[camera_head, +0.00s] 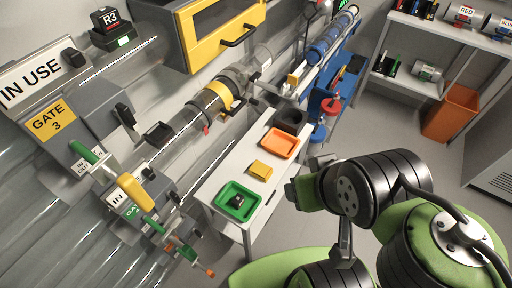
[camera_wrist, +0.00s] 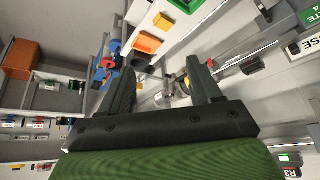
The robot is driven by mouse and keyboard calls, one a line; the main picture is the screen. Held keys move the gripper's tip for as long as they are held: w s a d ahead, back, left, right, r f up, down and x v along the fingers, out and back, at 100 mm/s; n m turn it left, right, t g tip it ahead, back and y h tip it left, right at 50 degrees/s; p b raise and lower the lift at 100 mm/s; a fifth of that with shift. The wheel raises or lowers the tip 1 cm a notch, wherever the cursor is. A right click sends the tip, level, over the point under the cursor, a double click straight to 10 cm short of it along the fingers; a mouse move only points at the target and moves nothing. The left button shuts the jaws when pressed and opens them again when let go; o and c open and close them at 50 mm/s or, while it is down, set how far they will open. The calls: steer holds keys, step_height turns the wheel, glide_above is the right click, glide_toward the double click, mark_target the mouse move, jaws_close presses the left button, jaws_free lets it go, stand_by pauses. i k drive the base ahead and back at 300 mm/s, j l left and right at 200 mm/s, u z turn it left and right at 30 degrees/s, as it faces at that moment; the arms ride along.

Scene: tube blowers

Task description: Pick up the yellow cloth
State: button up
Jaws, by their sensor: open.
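The yellow cloth (camera_head: 261,170) lies folded flat on the white table (camera_head: 228,170), between the green tray and the orange tray. It also shows in the wrist view as a small yellow patch (camera_wrist: 163,21) near the top, beyond the fingers. My gripper (camera_wrist: 163,72) is open and empty, its two dark fingers spread apart. In the head view my arm is to the right of the table, apart from the cloth; the fingers cannot be made out there.
On the table are a green tray (camera_head: 221,208) holding a small dark object, an orange tray (camera_head: 270,143) and a dark bowl (camera_head: 290,119). Clear tubes and gate panels (camera_head: 62,127) line the left. An orange bin (camera_head: 452,112) stands at the right. Floor right of the table looks clear.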

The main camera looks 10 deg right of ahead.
mark_target(262, 172)
steer(key=l+u, duration=0.75)
steer(key=u, duration=0.15)
steer(key=k+l+u, duration=0.2)
steer(key=l+u, duration=0.25)
steer(key=k+l+u, duration=0.15)
steer(key=u, duration=0.3)
steer(key=i+l+u, duration=0.15)
steer(key=l+u, duration=0.2)
steer(key=u, duration=0.15)
steer(key=l+u, duration=0.8)
steer(key=u, duration=0.15)
steer(key=l+u, duration=0.45)
